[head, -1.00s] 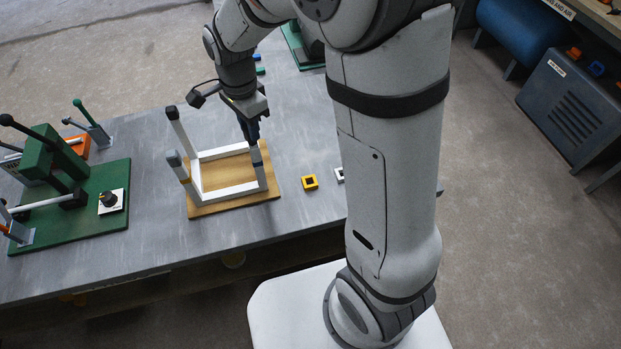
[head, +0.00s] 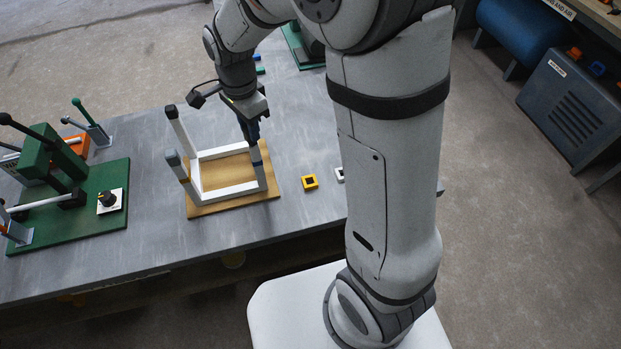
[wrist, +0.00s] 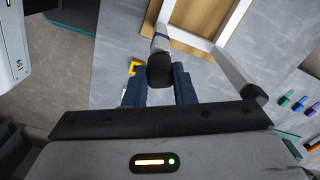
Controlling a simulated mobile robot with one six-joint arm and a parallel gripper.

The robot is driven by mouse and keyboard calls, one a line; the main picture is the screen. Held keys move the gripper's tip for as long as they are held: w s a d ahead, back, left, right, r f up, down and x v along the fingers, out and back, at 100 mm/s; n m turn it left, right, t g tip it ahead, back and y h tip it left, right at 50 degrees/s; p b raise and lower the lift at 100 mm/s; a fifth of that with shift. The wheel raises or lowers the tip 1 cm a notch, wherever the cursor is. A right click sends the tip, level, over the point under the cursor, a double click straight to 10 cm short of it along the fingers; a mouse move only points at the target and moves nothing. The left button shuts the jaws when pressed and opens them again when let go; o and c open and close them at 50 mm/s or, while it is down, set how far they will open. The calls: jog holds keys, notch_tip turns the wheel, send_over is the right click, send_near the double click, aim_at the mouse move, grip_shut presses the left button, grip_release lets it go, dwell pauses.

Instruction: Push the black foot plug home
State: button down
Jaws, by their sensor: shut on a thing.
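The white chair frame (head: 228,190) stands legs up on a wooden board (head: 235,206). My gripper (head: 253,138) is over the top of its front right leg, pointing down. In the wrist view my gripper (wrist: 160,82) is shut on a black foot plug (wrist: 160,71) at the end of a leg with a grey-blue band (wrist: 160,42). The dark fingers flank the plug. How deep it sits in the leg cannot be told. Another leg has a black tip (head: 170,111), and one has a grey tip (head: 172,157).
A green fixture with levers (head: 75,190) stands at the left of the grey table (head: 150,240). Several coloured sticks (wrist: 299,104) lie on the table in the wrist view.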

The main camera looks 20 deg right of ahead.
jog(key=shift+f+b, duration=0.7)
jog(key=shift+f, duration=0.3)
jog(key=c, duration=1.1)
grip_release()
notch_tip(320, 180, up, 8)
jog(key=shift+f+b, duration=0.1)
jog(key=shift+b, duration=0.4)
